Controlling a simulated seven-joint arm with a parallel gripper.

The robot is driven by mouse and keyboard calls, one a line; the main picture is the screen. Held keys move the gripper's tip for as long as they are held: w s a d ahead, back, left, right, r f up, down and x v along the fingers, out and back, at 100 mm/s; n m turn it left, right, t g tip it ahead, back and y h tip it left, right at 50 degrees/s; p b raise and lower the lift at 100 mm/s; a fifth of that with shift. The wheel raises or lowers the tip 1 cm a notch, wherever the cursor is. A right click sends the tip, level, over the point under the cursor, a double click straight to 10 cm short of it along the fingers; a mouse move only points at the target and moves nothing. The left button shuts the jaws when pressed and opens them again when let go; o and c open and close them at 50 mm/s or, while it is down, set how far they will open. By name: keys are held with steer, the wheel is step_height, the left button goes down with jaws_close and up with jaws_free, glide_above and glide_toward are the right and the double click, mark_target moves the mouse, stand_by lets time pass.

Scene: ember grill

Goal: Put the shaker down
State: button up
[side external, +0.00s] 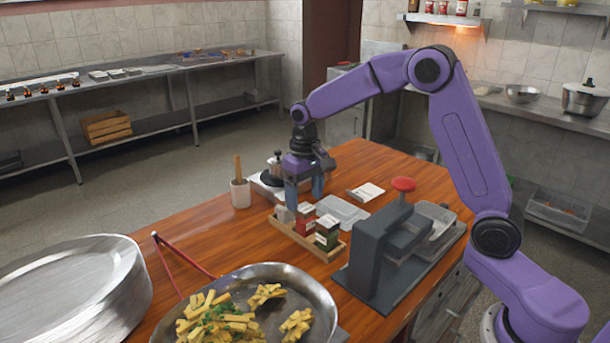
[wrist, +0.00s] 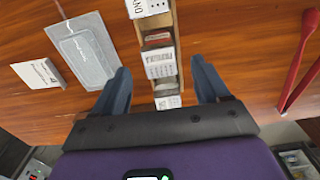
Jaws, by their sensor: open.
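A small wooden tray (side external: 292,238) on the table holds several shaker-like containers; I cannot tell which one is the task's shaker. A pale one (side external: 283,214) stands at the far end, a red one (side external: 304,222) in the middle and a dark green one (side external: 327,234) at the near end. My gripper (side external: 305,199) is open, pointing down above the tray's far end. In the wrist view, its fingers (wrist: 160,65) lie on either side of the tray, apart from the printed container (wrist: 159,62) between them. Nothing is held.
A clear container (side external: 342,211) and a white card (side external: 367,192) lie right of the tray. A grey press (side external: 375,262) with a red knob stands near it. A pan of fries (side external: 322,306), red tongs (side external: 182,256) and a utensil cup (side external: 240,194) are also on the table.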

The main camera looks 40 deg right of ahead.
step_height(320, 180, up, 6)
steer(key=shift+r, duration=0.1)
steer(key=shift+a, duration=0.1)
stand_by(0.3)
steer(key=s+a+r+n, duration=0.2)
steer(key=s+a+n, duration=0.2)
steer(key=s+a, duration=0.5)
steer(key=s+a+n+y, duration=0.1)
steer(key=s+n, duration=0.5)
steer(key=s, duration=1.2)
steer(key=shift+s+a+n+y, duration=0.25)
steer(key=shift+s+n+y, duration=0.05)
steer(key=shift+s, duration=0.1)
steer(key=s+d+f, duration=0.2)
steer(key=d, duration=0.1)
steer(key=s+d+f+n, duration=0.1)
steer(key=s+d+f, duration=0.1)
steer(key=s, duration=0.1)
steer(key=s+d+f+n+h, duration=0.1)
steer(key=s+d+f, duration=0.1)
steer(key=d, duration=0.1)
steer(key=shift+s+d, duration=0.2)
steer(key=shift+d, duration=0.1)
steer(key=shift+c, duration=1)
steer(key=shift+r, duration=0.15)
